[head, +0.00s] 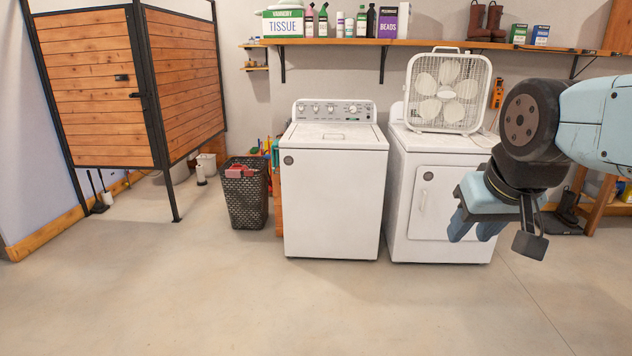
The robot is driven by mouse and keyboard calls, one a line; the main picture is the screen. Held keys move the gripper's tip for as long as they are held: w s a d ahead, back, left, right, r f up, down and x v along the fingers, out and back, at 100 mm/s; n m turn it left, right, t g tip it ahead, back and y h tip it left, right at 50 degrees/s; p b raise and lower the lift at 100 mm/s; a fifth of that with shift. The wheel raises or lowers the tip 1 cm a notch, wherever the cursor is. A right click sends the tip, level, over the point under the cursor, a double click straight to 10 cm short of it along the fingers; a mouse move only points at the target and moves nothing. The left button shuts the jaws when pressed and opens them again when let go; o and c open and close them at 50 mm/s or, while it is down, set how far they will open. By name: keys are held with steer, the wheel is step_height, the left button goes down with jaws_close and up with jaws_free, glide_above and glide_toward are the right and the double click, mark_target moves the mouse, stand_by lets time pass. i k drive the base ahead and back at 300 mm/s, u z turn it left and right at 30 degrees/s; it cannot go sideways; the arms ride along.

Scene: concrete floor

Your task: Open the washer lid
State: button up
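The washer (332,205) is a white top-loading machine against the back wall, left of the dryer. Its lid (335,137) lies flat and closed on top, with a small handle mark near the middle and a control panel with knobs behind it. My gripper (474,232) hangs at the right, in front of the dryer and well to the right of the washer, not touching it. Its blue fingers point downward to the left. Whether they are apart or together is not clear from this angle.
A white dryer (410,215) with a box fan (447,92) on top stands right of the washer. A dark laundry basket (246,205) stands to its left. A loaded wooden shelf (345,41) runs above. The concrete floor in front is clear.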

mark_target(307, 132)
steer(key=u, duration=0.1)
steer(key=i, duration=2.2)
steer(key=z, duration=0.35)
steer(key=i, duration=1.75)
steer(key=z, duration=0.35)
